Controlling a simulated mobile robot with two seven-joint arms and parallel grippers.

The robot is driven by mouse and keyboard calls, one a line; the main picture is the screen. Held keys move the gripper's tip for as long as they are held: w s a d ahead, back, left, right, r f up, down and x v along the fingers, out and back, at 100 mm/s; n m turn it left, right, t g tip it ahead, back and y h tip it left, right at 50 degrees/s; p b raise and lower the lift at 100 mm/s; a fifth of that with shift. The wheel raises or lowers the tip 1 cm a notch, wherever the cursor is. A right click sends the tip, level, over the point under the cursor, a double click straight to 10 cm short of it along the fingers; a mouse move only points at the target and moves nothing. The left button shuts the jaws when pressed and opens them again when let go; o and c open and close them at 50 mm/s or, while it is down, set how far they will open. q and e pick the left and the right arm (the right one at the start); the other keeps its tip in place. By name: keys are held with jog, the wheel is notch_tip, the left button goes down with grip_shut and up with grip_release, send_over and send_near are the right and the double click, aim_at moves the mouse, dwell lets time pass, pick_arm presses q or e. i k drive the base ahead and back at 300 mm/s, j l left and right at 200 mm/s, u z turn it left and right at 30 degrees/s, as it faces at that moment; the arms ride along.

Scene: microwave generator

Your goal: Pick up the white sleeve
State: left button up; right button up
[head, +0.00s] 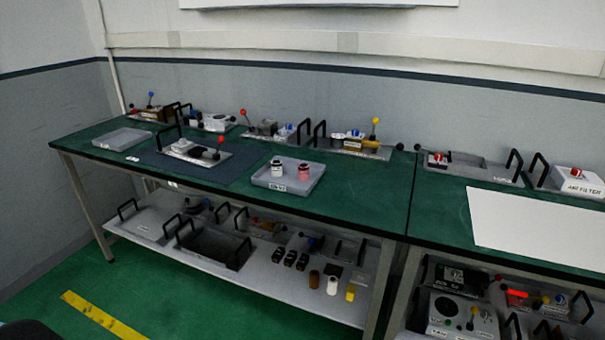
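A small white cylinder (332,285), which looks like the white sleeve, stands upright on the lower shelf of the left bench. Neither of my grippers shows in the head view.
The lower shelf (285,305) also holds a dark open bin (213,246) and several small black blocks (290,257). The green benchtop (350,200) above overhangs it. A grey tray (268,183) there holds a white-and-black jar (277,169) and a red jar (304,171).

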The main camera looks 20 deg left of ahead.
aim_at(276, 165)
jog(key=i+j+u, duration=0.1)
jog(key=i, duration=0.35)
jog(key=i+j, duration=0.25)
jog(key=i, duration=0.25)
jog(key=u, duration=0.05)
